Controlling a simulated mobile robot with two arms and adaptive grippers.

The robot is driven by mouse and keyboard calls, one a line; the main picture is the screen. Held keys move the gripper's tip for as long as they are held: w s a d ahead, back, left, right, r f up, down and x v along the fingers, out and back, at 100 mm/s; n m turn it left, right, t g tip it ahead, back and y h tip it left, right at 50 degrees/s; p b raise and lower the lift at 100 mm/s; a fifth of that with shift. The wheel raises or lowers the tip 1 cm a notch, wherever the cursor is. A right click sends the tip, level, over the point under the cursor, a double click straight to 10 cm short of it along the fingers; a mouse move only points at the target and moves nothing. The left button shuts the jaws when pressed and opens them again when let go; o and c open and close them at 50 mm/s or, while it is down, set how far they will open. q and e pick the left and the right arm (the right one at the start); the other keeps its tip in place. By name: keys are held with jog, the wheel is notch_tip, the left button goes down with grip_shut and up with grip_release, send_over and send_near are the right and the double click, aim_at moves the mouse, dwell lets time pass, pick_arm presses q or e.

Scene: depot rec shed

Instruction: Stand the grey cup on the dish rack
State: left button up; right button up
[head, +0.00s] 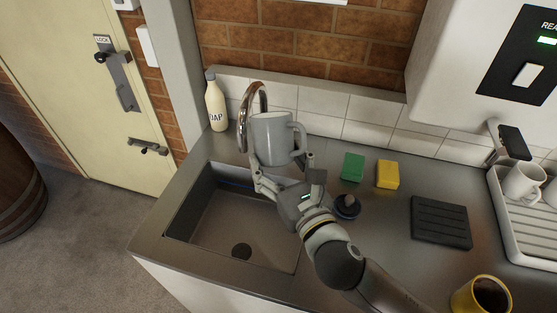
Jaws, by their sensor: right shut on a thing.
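The grey cup (272,140) is upright in my right gripper (283,172), held above the back of the sink. The gripper is shut on it, with a finger on each side of its lower part. The cup's handle points to the right and its lower part is partly hidden by the gripper. The white dish rack (510,232) stands at the right edge of the counter, cut off by the frame, with white cups in it. My left gripper is not in view.
The sink (215,222) and chrome tap (246,112) are close to the cup. A soap bottle (215,108), green sponge (353,167), yellow sponge (388,174), black ribbed mat (440,222) and yellow mug (482,296) stand on the counter. A white dispenser (445,60) overhangs the right side.

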jog(key=d+m+h, duration=0.1)
jog(key=d, duration=0.3)
jog(key=d+f+m+t+h, duration=0.1)
jog(key=d+h, duration=0.1)
jog(key=d, duration=0.2)
jog(key=d+f+m+h, duration=0.1)
jog(key=d, duration=0.3)
jog(key=shift+d+f+t+h, duration=0.2)
jog(key=shift+t+h, duration=0.2)
jog(key=s+d+m+h, duration=0.2)
jog(key=d+m+h, duration=0.15)
jog(key=d, duration=0.65)
jog(key=shift+n+h, duration=0.25)
jog(key=shift+n, duration=0.1)
jog(key=shift+s+d+f, duration=0.1)
jog(key=shift+s+f, duration=0.45)
jog(key=shift+s, duration=0.85)
jog(key=shift+s+d+f, duration=0.1)
jog(key=shift+s+f, duration=0.5)
jog(key=shift+s, duration=0.75)
jog(key=shift+s+f, duration=0.55)
jog(key=shift+s, duration=0.85)
jog(key=shift+w+a, duration=0.1)
